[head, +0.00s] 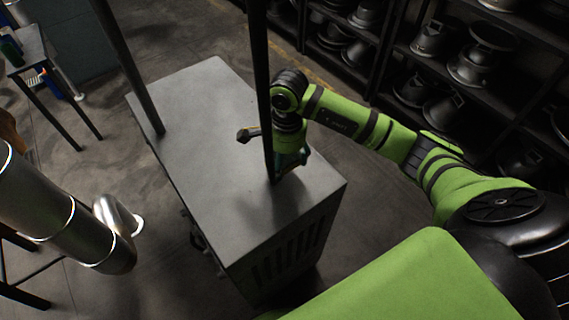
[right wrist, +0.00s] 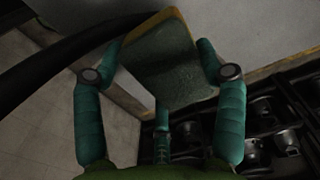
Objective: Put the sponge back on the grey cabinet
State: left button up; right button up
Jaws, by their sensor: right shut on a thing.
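The grey cabinet (head: 205,115) stands in the middle of the head view, its flat top mostly bare. My right gripper (head: 287,168) is over the right edge of the cabinet top, partly hidden behind a black post. In the right wrist view, its teal fingers (right wrist: 160,75) are shut on the sponge (right wrist: 158,62), which has a dark green face and a yellow edge. The cabinet top (right wrist: 250,30) shows behind the sponge. I cannot tell whether the sponge touches it. The sponge cannot be made out in the head view. My left gripper is not in view.
A black post (head: 260,85) rises close beside my right gripper, and another post (head: 130,70) is farther left. Silver pipes (head: 75,225) are at the left. Dark shelves with metal hat moulds (head: 470,70) stand at the upper right.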

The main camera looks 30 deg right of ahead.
aim_at(285, 167)
jog(key=shift+w+d+f, duration=0.1)
jog(key=shift+w+f, duration=0.25)
jog(key=shift+w, duration=0.1)
notch_tip(285, 167, down, 3)
jog(key=shift+f+p, duration=0.1)
jog(key=shift+p, duration=0.6)
jog(key=shift+f, duration=0.3)
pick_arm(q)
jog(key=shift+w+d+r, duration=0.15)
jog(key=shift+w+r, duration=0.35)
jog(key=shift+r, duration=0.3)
pick_arm(e)
jog(key=shift+f, duration=0.1)
jog(key=shift+f, duration=0.15)
jog(key=o, duration=1)
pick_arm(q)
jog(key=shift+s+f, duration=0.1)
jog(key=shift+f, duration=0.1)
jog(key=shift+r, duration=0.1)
